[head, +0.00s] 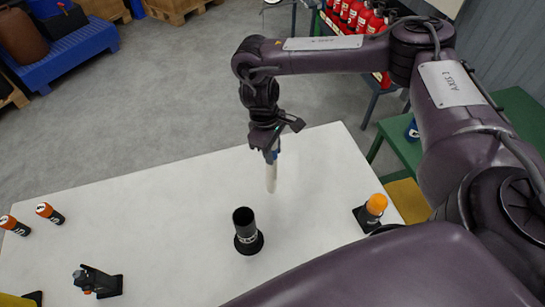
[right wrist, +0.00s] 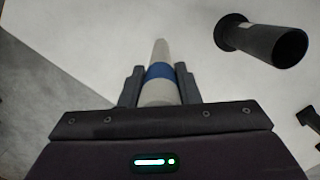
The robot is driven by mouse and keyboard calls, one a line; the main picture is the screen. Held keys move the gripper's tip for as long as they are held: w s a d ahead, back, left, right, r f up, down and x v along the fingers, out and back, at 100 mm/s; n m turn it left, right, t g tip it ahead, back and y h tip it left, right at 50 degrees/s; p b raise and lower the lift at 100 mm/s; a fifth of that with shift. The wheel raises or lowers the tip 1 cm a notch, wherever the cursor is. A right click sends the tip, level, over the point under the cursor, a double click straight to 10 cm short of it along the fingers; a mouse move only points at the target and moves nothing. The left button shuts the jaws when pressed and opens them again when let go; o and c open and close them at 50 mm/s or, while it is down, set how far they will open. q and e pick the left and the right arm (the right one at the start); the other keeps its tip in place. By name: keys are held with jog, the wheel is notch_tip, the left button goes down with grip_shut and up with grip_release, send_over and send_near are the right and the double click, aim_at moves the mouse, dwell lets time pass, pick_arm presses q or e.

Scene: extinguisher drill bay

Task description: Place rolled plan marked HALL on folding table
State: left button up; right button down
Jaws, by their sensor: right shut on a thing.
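A pale rolled plan (head: 271,178) with a blue band is held in my right gripper (head: 272,150), hanging roughly upright. Its lower end is over the white table (head: 150,210); I cannot tell whether it touches the top. In the right wrist view the plan (right wrist: 160,92) runs between the two fingers of my right gripper (right wrist: 158,72), which are shut on it at the blue band. No HALL marking is readable on it. My left gripper is not in view.
A black flared tube (head: 246,230) stands on the table near the plan. An orange-topped item (head: 372,210) stands at the right edge. Orange-and-black cylinders (head: 49,213) and a black device (head: 97,281) are at left. A green bench (head: 490,125) is beyond.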

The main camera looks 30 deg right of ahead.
jog(key=shift+f, duration=1.6)
jog(key=c, duration=1.1)
grip_release()
jog(key=r, duration=0.4)
jog(key=w+r, duration=0.1)
jog(key=r, duration=0.3)
jog(key=a+r+p, duration=0.1)
jog(key=r, duration=0.3)
jog(key=shift+w+r, duration=0.1)
jog(key=shift+w, duration=0.15)
